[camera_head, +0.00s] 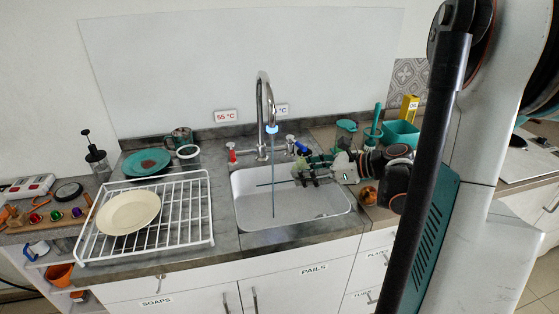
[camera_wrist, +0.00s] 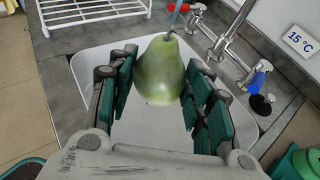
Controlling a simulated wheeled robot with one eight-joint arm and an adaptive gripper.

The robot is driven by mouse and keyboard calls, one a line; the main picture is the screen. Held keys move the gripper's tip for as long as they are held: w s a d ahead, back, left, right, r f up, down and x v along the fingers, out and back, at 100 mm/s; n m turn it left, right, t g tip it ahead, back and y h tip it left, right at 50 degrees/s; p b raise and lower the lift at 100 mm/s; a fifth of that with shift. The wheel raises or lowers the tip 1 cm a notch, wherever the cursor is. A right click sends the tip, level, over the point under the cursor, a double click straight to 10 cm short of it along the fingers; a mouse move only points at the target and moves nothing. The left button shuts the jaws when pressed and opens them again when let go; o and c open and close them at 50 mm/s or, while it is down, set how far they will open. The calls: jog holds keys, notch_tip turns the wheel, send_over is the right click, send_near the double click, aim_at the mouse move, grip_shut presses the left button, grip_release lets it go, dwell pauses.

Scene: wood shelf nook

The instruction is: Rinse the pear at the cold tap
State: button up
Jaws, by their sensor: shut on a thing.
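My gripper (camera_wrist: 163,82) is shut on the green pear (camera_wrist: 160,66), with a green-padded finger on each side and the stem end pointing away from the wrist. In the head view my gripper (camera_head: 302,170) is over the right part of the white sink (camera_head: 250,205); the pear is hard to make out there. The tall tap (camera_head: 262,92) has a blue-lit spout tip, and a thin water stream (camera_head: 273,185) falls into the sink, appearing left of my fingers. The blue cold handle (camera_head: 302,148) is right of the spout and also shows in the wrist view (camera_wrist: 257,80).
The red hot handle (camera_head: 232,152) is left of the spout. A white rack (camera_head: 190,215) with a cream plate (camera_head: 128,212) stands left of the sink. A teal plate (camera_head: 146,162) lies behind it. A teal tub (camera_head: 400,133) and an oil box (camera_head: 410,108) stand at the back right.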

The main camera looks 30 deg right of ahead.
aim_at(304, 168)
dwell(0.3)
jog(key=shift+s+d+r+p, duration=0.3)
jog(key=shift+s+r+p, duration=0.15)
jog(key=shift+s+r, duration=0.3)
jog(key=shift+s+d+r+p, duration=0.3)
jog(key=shift+s+r+p, duration=0.25)
jog(key=shift+s, duration=0.3)
jog(key=shift+s+d+r+p, duration=0.3)
jog(key=shift+s+r+p, duration=0.1)
jog(key=shift+s+r, duration=0.4)
jog(key=shift+w+a+f, duration=0.1)
jog(key=w+a+m+t+h, duration=0.1)
jog(key=w+a+h, duration=0.1)
jog(key=w+a, duration=0.5)
jog(key=w+a+f+m+t+h, duration=0.1)
jog(key=w+a, duration=0.6)
jog(key=a, duration=0.8)
jog(key=shift+m+h, duration=0.4)
jog(key=shift+m, duration=0.4)
